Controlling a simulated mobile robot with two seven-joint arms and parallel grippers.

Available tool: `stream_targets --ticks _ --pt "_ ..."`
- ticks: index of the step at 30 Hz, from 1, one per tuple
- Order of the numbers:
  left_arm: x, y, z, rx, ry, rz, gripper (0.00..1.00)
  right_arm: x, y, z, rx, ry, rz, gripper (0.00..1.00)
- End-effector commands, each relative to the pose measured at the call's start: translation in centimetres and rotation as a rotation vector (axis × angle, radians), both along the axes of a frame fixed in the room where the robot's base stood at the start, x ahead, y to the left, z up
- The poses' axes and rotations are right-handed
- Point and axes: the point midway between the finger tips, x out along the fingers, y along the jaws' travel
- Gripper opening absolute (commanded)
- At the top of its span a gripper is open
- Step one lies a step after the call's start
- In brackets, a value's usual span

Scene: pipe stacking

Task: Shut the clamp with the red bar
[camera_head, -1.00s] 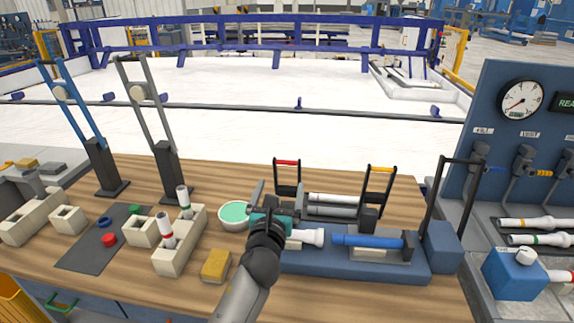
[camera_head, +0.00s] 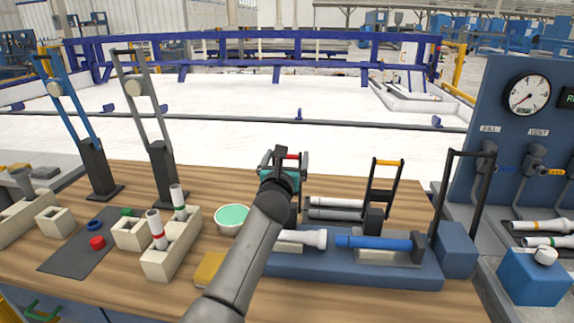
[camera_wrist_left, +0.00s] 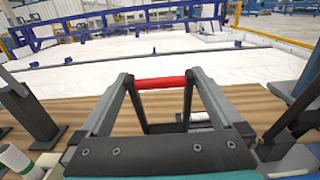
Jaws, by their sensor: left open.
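The red bar (camera_head: 292,156) tops the black upright handle of its clamp, at the far side of the blue fixture (camera_head: 400,268). In the left wrist view the red bar (camera_wrist_left: 160,83) lies crosswise between the two finger ends, with the black side posts below it. My left gripper (camera_head: 287,160) is open and at the height of the bar. It hides most of this clamp in the head view. I cannot tell whether the fingers touch the bar. My right gripper is not in view.
A second clamp with an orange bar (camera_head: 388,162) stands upright to the right. A white pipe (camera_head: 304,238) and a blue pipe (camera_head: 372,242) lie on the fixture. A green-topped bowl (camera_head: 231,216) stands left of my arm. Tall black handle posts (camera_head: 481,195) rise at the right.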

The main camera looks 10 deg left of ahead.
Motion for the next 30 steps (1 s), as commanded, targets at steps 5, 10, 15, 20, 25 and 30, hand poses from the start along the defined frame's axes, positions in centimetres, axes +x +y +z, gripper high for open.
stream_targets --ticks 5,10,15,20,25,30 --pt "0.43 -0.02 0.02 -0.002 0.000 0.000 1.00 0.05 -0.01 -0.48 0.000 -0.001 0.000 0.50" --pt "0.46 -0.02 0.07 -0.001 0.000 0.000 1.00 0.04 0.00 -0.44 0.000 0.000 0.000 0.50" --pt "0.44 -0.02 0.05 -0.001 0.000 0.000 0.91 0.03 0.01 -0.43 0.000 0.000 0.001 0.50" --pt "0.43 -0.02 0.03 -0.001 0.000 0.000 0.73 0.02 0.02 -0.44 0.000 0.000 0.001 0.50" --pt "0.43 -0.01 0.01 -0.001 0.001 0.000 0.54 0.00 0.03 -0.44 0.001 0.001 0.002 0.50" --pt "0.43 -0.01 -0.01 -0.001 0.001 0.000 0.35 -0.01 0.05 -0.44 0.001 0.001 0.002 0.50"
